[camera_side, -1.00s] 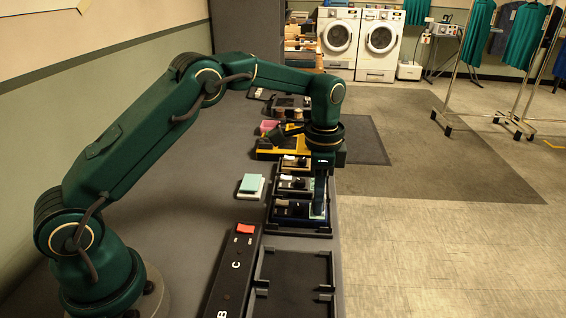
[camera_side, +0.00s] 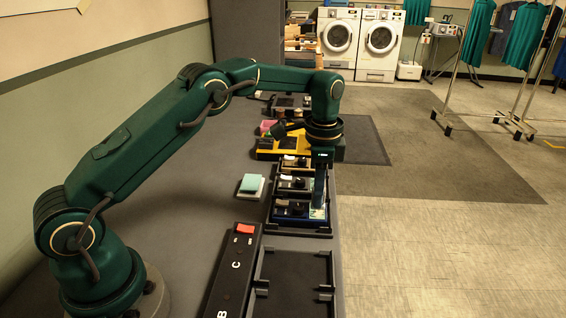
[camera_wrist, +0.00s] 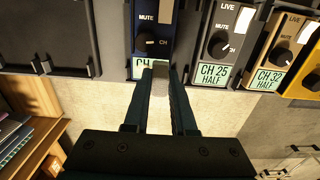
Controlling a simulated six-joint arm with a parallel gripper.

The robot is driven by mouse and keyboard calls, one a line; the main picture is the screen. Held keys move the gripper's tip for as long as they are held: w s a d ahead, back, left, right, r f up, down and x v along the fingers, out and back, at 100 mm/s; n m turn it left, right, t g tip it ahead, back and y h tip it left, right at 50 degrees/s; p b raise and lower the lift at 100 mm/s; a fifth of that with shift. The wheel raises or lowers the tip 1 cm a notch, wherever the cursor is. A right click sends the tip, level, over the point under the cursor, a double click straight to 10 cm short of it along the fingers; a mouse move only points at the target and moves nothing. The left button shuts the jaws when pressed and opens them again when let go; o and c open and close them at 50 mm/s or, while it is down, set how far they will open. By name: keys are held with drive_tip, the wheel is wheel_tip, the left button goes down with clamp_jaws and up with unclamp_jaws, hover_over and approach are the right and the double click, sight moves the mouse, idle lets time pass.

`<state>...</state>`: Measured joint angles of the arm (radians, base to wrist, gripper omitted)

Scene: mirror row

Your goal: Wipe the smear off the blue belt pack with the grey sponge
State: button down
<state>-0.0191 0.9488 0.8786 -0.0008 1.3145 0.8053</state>
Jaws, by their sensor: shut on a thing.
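The blue belt pack (camera_wrist: 152,30) lies in the tray, with a black knob marked MUTE and CH and a pale green label at its near end. In the side view, the blue belt pack (camera_side: 288,212) is the nearest in the row. My gripper (camera_wrist: 161,72) is at its label end, fingers close together on the grey sponge (camera_wrist: 161,69). The sponge covers part of the label; I cannot tell whether it touches. My gripper (camera_side: 319,208) points down at the tray's right side in the side view. I cannot make out the smear.
A grey pack (camera_wrist: 222,40) and an ochre pack (camera_wrist: 282,50) lie beside the blue one, with a yellow one beyond. An empty tray (camera_side: 262,292), a panel with a red switch (camera_side: 245,230) and a teal-topped block (camera_side: 251,184) stand nearby. Bare bench lies to the left.

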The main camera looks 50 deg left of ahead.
drive_tip(key=shift+s+d, duration=1.6)
wheel_tip(320, 180, up, 8)
drive_tip(key=shift+f, duration=3.1)
drive_tip(key=shift+w+a+f, duration=0.25)
drive_tip(key=shift+f, duration=0.2)
drive_tip(key=shift+w+a+f, duration=0.25)
drive_tip(key=shift+f, duration=0.15)
drive_tip(key=shift+w+a+f, duration=0.1)
drive_tip(key=shift+w+a, duration=1.6)
drive_tip(key=shift+s+d, duration=1.9)
drive_tip(key=shift+s+d+r, duration=0.15)
drive_tip(key=shift+r, duration=0.45)
drive_tip(key=shift+s+d+r, duration=0.1)
drive_tip(key=shift+r, duration=3.4)
